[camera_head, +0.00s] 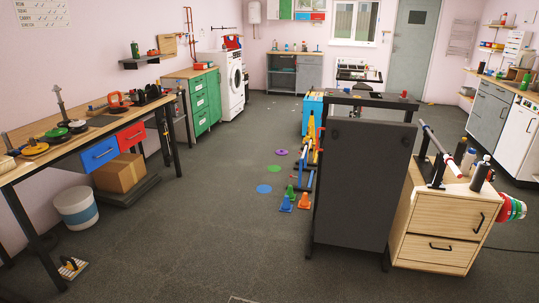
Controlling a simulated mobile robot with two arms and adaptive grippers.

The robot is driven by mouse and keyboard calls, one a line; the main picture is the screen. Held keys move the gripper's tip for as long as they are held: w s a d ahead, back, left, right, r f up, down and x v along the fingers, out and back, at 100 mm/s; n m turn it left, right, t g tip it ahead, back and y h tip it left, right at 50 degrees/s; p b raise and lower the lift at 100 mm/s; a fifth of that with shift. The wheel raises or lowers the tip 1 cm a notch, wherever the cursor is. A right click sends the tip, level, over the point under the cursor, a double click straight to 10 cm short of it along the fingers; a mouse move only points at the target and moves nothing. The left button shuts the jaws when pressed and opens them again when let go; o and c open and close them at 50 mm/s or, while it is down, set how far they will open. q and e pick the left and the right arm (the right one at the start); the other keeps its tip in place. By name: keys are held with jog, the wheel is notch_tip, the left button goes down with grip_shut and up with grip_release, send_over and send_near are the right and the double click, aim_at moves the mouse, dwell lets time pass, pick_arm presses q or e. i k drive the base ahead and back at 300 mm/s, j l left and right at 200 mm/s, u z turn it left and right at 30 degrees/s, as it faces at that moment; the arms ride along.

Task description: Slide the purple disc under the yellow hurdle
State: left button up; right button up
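The purple disc (281,152) lies flat on the dark grey floor near the middle of the view. A narrow yellow upright (311,128), which looks like part of the yellow hurdle, stands to the right of the disc, apart from it. Other hurdle parts in blue, orange and white crowd around it, and the dark panel hides much of this group. I cannot make out the yellow hurdle's full shape or the gap under it. Neither of my grippers shows in this view.
A green disc (274,168) and a blue disc (264,189) lie nearer than the purple one. A workbench (55,155) lines the left. Floor left of the discs is clear.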

aim_at(281, 153)
jog(key=z, duration=0.15)
jog(key=i+u, duration=0.2)
jog(key=i, duration=0.8)
jog(key=i+j+u, duration=0.25)
jog(key=i, duration=1.05)
jog(key=i+l+u, duration=0.3)
jog(key=i, duration=1)
jog(key=i+z, duration=0.15)
jog(key=i, duration=0.5)
jog(key=i+z, duration=0.15)
jog(key=i, duration=0.5)
jog(key=i+j+z, duration=0.1)
jog(key=i, duration=0.55)
jog(key=i+j+z, duration=0.15)
jog(key=i, duration=0.5)
jog(key=j, duration=0.05)
